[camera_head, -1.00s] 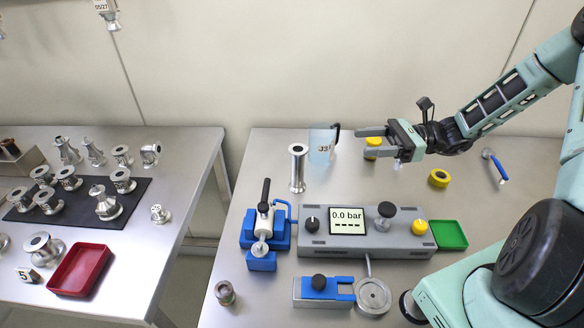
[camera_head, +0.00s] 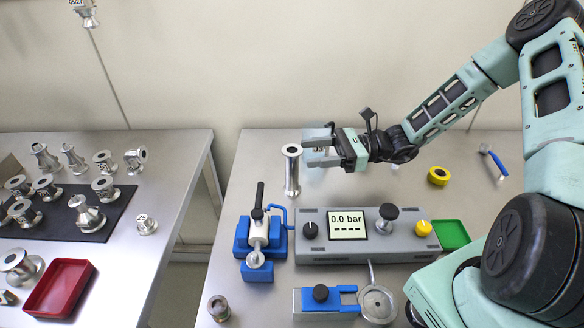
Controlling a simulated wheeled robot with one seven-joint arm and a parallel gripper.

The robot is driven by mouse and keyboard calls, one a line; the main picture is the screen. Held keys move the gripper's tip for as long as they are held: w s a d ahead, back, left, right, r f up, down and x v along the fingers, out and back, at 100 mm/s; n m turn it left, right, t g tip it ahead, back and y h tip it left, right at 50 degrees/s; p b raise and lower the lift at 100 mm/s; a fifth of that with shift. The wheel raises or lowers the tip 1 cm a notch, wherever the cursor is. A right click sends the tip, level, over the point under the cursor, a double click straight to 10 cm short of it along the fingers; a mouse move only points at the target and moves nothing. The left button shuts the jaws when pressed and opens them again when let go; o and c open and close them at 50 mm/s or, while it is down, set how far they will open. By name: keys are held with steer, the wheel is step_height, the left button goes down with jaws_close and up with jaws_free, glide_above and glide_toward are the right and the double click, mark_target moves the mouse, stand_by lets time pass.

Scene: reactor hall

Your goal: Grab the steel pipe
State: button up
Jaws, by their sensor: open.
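The steel pipe (camera_head: 292,172) is a shiny upright tube with a flange at its top and foot. It stands on the right-hand steel table, behind the grey pressure unit. My gripper (camera_head: 308,152) is open, with its two fingers pointing left towards the upper part of the pipe. The fingertips are very close to the pipe's right side. I cannot tell whether they touch it.
The grey pressure unit (camera_head: 366,246) and a blue clamp device (camera_head: 258,232) stand in front of the pipe. A yellow tape roll (camera_head: 438,176) and a blue-handled tool (camera_head: 494,160) lie to the right. The left table (camera_head: 170,205) holds several steel fittings and a red tray (camera_head: 60,288).

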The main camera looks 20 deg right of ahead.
mark_target(292, 172)
steer(key=p+x, duration=0.2)
steer(key=x, duration=0.5)
steer(key=shift+w+a+f, duration=0.15)
steer(key=shift+w+f, duration=0.05)
steer(key=shift+f, duration=0.05)
jaws_close()
